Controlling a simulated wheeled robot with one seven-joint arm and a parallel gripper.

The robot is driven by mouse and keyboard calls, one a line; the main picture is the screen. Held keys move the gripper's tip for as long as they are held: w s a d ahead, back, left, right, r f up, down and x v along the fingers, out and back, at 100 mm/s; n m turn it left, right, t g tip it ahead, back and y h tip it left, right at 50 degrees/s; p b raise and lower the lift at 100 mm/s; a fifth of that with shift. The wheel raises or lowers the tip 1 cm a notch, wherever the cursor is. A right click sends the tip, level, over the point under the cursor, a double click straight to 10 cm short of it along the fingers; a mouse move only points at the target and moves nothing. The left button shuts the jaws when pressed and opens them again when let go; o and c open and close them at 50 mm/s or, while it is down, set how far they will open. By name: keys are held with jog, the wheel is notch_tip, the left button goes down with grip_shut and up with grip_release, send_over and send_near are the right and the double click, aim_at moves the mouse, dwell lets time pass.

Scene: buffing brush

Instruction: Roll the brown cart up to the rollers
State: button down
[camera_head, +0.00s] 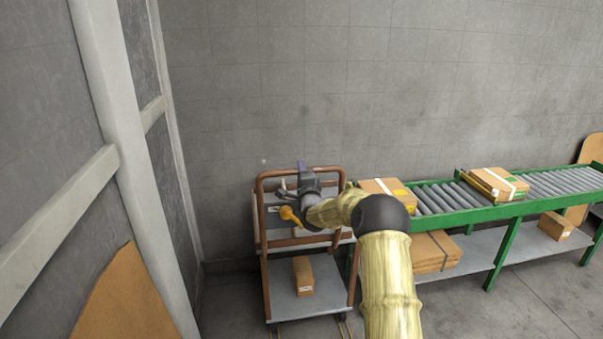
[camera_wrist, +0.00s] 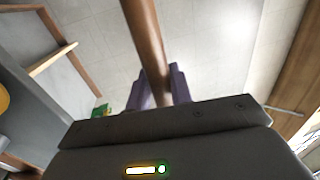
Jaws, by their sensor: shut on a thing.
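The brown cart (camera_head: 266,275) stands against the back wall, left of the roller conveyor. It has a brown tube frame and grey shelves. My gripper (camera_head: 302,172) is at the cart's upper frame in the head view, partly hidden by my own wrist. In the wrist view a brown bar (camera_wrist: 147,40) runs down between the purple fingers of my gripper (camera_wrist: 160,88), which are shut on it. The rollers (camera_head: 447,196) lie in a green frame just right of the cart. The cart's right side is close to the conveyor's end; my arm hides part of the space between.
A small carton (camera_head: 303,275) sits on the cart's lower shelf. Cartons (camera_head: 497,183) lie on the rollers, and flat cartons (camera_head: 433,252) lie on the shelf below. A white post (camera_head: 130,150) stands at the left. Grey floor is open at the front right.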

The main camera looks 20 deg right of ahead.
jog(key=shift+r, duration=0.2)
jog(key=c, duration=1.6)
grip_release()
jog(key=shift+c, duration=0.2)
jog(key=o, duration=0.4)
jog(key=shift+w+f, duration=0.2)
jog(key=shift+w, duration=0.1)
jog(key=shift+c, duration=0.2)
jog(key=shift+s, duration=0.1)
jog(key=v, duration=1.7)
jog(key=shift+s+a, duration=0.1)
jog(key=shift+s, duration=0.05)
